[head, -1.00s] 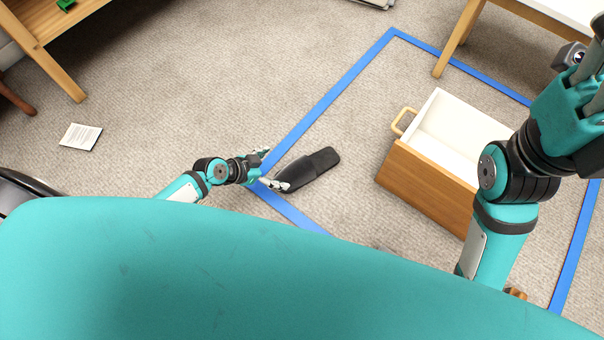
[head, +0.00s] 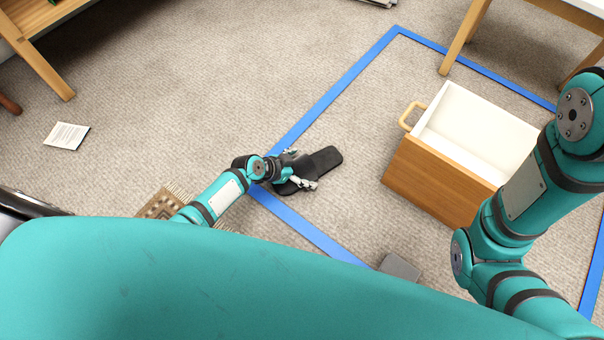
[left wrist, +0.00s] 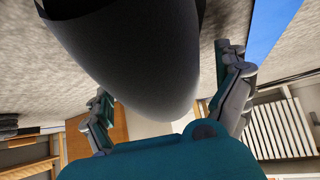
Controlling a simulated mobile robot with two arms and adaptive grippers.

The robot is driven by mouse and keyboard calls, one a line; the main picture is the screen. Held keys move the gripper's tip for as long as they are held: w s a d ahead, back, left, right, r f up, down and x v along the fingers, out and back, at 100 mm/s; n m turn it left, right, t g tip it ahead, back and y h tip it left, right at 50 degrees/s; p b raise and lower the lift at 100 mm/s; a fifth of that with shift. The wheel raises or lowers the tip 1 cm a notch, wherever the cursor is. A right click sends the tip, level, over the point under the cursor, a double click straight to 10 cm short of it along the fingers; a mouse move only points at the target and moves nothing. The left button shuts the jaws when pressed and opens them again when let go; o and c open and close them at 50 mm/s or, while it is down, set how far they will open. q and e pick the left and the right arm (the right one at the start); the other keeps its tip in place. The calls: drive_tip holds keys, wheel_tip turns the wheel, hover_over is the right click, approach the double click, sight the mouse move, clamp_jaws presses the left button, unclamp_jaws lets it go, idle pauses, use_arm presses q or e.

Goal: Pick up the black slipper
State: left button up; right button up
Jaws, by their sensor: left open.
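The black slipper (head: 323,160) lies on the carpet just inside the blue tape outline, to the left of the drawer. In the left wrist view the slipper (left wrist: 135,55) fills the upper middle, very close to the camera. My left gripper (head: 302,168) is over the near part of the slipper and hides some of it. Its fingers are spread, one on each side of the slipper, also in the left wrist view (left wrist: 165,100). I cannot tell whether they touch it. My right arm shows at the right, but its gripper is out of the picture.
A wooden drawer (head: 440,185) with a white inside stands right of the slipper. Blue tape (head: 335,95) outlines this floor area. A grey object (head: 400,267) lies near my body. A patterned rug (head: 160,205) and a paper sheet (head: 67,135) lie at left. Carpet beyond the slipper is clear.

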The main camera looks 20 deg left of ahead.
use_arm(q)
drive_tip(key=shift+w+d+f, duration=0.15)
drive_tip(key=shift+w, duration=0.05)
drive_tip(key=shift+c, duration=0.3)
drive_tip(key=c, duration=1.3)
